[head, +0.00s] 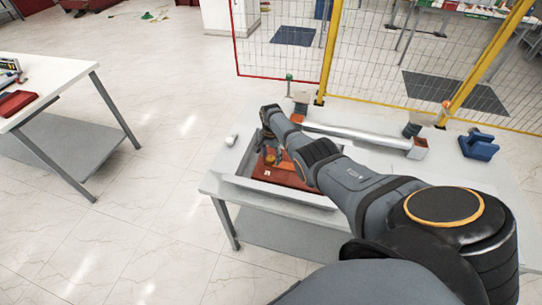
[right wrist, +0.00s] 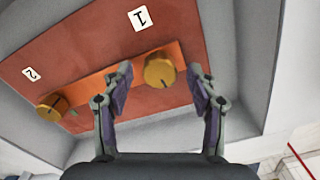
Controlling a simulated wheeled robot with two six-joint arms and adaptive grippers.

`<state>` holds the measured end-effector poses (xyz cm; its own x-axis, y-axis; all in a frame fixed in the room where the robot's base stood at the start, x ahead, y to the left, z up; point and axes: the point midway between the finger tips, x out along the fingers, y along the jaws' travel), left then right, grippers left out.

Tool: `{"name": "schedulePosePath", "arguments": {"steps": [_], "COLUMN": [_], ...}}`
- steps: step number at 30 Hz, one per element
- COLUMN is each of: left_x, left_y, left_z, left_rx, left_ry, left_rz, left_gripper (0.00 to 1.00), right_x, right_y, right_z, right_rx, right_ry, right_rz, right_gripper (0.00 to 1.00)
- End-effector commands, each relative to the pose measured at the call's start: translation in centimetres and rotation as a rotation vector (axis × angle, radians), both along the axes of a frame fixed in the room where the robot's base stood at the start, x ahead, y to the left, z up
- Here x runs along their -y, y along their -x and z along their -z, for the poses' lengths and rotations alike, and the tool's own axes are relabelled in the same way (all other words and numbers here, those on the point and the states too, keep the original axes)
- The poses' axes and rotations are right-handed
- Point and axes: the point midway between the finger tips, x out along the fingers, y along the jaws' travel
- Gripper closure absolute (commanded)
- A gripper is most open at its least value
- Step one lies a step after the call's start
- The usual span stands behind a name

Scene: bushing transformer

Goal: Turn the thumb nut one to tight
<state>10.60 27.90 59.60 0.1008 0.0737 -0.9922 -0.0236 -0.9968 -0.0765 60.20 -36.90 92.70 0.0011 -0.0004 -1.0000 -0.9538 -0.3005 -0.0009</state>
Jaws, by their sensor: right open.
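Thumb nut one (right wrist: 159,70) is a round brass-yellow knob below the white label "1" (right wrist: 139,18). It sits on an orange strip on the red-brown panel (right wrist: 178,98); the panel also shows in the head view (head: 290,178). My right gripper (right wrist: 161,76) is open, one finger on each side of thumb nut one in the right wrist view. The left fingertip appears nearer the nut than the right one; I cannot tell whether either touches it. In the head view my right arm hides the nut and most of the gripper (head: 270,158).
A second brass knob (right wrist: 52,106) sits near the label "2" (right wrist: 32,74). Grey tray walls (head: 305,196) surround the panel on the white table (head: 213,183). A long bar fixture (head: 350,133) and a blue part (head: 480,145) lie behind. A mesh fence (head: 385,65) stands beyond.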

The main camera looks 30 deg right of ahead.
Motion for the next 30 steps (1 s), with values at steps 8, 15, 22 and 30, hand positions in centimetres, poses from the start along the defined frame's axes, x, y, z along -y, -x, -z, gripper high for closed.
{"name": "schedulePosePath", "arguments": {"steps": [8, 15, 22, 30], "left_x": [-0.1, 0.0, 0.0, 0.0], "left_y": [0.1, 0.0, 0.0, 0.0], "left_z": [0.0, 0.0, 0.0, 0.0], "left_rx": [-0.001, 0.0, 0.0, 0.0], "left_ry": [-0.001, 0.0, 0.0, 0.0], "left_rz": [0.0, 0.0, 0.0, 0.0], "left_gripper": [0.6, 0.6, 0.6, 0.6], "right_x": [0.0, 0.1, 0.0, 0.0], "right_y": [0.0, 0.0, 0.0, 0.0], "right_z": [-1.7, -7.5, -11.3, -12.0], "right_rx": [0.003, 0.004, 0.001, 0.0], "right_ry": [0.001, 0.002, 0.001, 0.0], "right_rz": [0.0, 0.0, 0.0, 0.0], "right_gripper": [0.41, 0.41, 0.41, 0.41]}}
